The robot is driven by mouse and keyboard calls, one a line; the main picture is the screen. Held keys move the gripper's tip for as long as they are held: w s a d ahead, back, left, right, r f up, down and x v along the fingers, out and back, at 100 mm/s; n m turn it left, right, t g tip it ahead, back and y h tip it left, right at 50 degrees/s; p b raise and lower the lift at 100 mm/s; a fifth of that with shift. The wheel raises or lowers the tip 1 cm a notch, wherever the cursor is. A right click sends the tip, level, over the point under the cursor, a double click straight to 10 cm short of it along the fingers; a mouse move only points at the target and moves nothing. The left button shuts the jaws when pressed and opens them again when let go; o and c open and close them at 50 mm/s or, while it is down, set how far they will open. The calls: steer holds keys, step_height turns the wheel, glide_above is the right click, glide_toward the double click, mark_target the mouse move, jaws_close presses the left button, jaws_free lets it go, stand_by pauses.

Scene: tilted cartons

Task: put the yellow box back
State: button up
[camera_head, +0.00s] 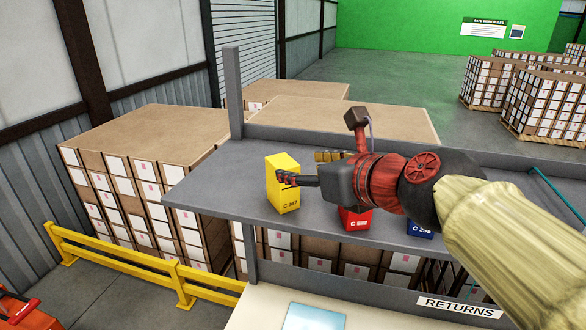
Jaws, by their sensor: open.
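The yellow box (284,202), with a dark label on its front, stands near the left end of the grey shelf (225,190). It looks upright or leans only slightly. My gripper (306,168) reaches in from the right with its fingers apart. One finger overlaps the right front of the yellow box in the picture; the other shows farther back and to the right. I cannot tell whether a finger touches the box. Nothing is held between the fingers.
A red box (354,222) and a blue box (420,230) stand to the right, partly hidden by my arm. A grey post (233,95) rises at the shelf's back left. A RETURNS sign (459,307) is below. Bare shelf lies left of the yellow box.

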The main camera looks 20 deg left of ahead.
steer(key=shift+v, duration=1.1)
steer(key=s+d+f+n+g+h+b, duration=0.1)
steer(key=s+d+f+n+h+b, duration=0.2)
steer(key=d+f, duration=0.8)
steer(key=s+d+f+n+g+h+b, duration=0.1)
steer(key=s+d+f+n+h+b, duration=0.3)
steer(key=f, duration=1.8)
steer(key=s+d+f+n+h+b, duration=0.3)
steer(key=s+d+f+n+b, duration=0.5)
steer(key=d+f+n+b, duration=0.8)
steer(key=shift+s+d+f+n+g, duration=0.2)
steer(key=shift+s+d+n+g, duration=0.15)
steer(key=shift+d+n, duration=1.35)
